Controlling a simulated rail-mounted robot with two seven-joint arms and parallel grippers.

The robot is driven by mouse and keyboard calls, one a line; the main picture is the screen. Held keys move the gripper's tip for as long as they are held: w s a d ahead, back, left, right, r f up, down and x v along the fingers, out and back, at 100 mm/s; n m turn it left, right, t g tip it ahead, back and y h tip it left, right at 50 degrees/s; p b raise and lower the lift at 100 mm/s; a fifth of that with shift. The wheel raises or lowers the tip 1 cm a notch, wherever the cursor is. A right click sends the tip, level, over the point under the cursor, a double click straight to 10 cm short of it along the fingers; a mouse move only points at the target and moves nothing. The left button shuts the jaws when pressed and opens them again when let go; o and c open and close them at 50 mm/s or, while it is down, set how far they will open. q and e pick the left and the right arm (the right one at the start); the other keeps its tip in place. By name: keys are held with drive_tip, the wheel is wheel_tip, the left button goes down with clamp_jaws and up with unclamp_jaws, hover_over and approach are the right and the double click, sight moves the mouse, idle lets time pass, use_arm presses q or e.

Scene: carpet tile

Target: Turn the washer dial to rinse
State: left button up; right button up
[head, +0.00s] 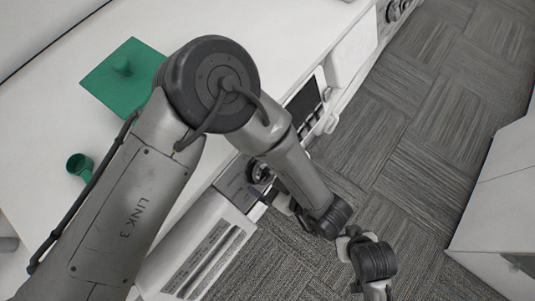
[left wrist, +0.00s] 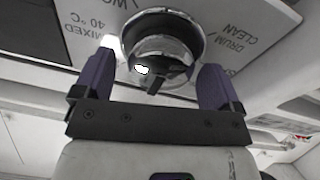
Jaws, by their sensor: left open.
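The washer dial (left wrist: 166,42) is a round, shiny dark knob with a ring around it, set in the light control panel. Labels around it include "MIXED 40 °C" and "DRUM CLEAN"; I cannot read a rinse label. In the left wrist view, my left gripper (left wrist: 158,66) is open, its purple fingers on either side of the dial's lower part. I cannot tell whether they touch it. In the head view, the dial (head: 258,171) shows partly behind my forearm, with the left gripper (head: 264,190) close beside it, mostly hidden. No right gripper can be made out.
A white counter runs above the washer front, with a green lidded or knobbed square (head: 106,83) and a small green cup (head: 79,166) on it. Grey carpet tile floor (head: 420,130) lies clear in front. A white cabinet (head: 500,215) stands at the right.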

use_arm(q)
drive_tip(key=c, duration=0.9)
drive_tip(key=shift+f+n+b, duration=0.15)
drive_tip(key=shift+n+b, duration=0.35)
drive_tip(key=shift+b, duration=0.2)
drive_tip(key=n+b, duration=0.4)
drive_tip(key=b, duration=0.1)
drive_tip(key=shift+f+n+g+b, duration=0.1)
drive_tip(key=shift+n+g+b, duration=0.2)
drive_tip(key=shift+n, duration=0.1)
drive_tip(key=n+b, duration=0.3)
drive_tip(key=shift+y, duration=0.3)
drive_tip(key=shift+r+n, duration=0.2)
drive_tip(key=shift+n, duration=0.1)
drive_tip(key=o, duration=0.9)
drive_tip(key=shift+s, duration=0.1)
